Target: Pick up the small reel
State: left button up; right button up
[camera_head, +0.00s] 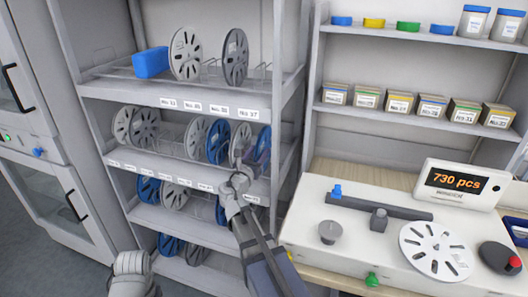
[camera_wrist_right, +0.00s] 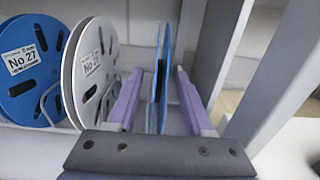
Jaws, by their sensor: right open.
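Small reels stand upright in a row on the rack's middle shelf. A blue reel (camera_head: 264,135) is at the right end of this row, partly hidden by my right gripper (camera_head: 257,155). In the right wrist view the blue reel (camera_wrist_right: 161,75) is seen edge-on between the two purple fingers of the right gripper (camera_wrist_right: 158,100). The fingers are open, with a gap visible on each side of it. A white-grey reel (camera_wrist_right: 92,72) stands just left of the fingers, and a blue reel labelled No 27 (camera_wrist_right: 22,88) is further left. My left gripper is not in view.
A grey rack post (camera_wrist_right: 222,50) stands close to the right of the fingers. Larger reels (camera_head: 186,54) and a blue box (camera_head: 150,63) are on the shelf above. The bench to the right holds a counter display (camera_head: 458,184) and a white reel (camera_head: 436,250).

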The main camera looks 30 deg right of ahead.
aim_at(263, 146)
jog(key=shift+x, duration=2.65)
jog(key=shift+a+f, duration=0.15)
grip_shut()
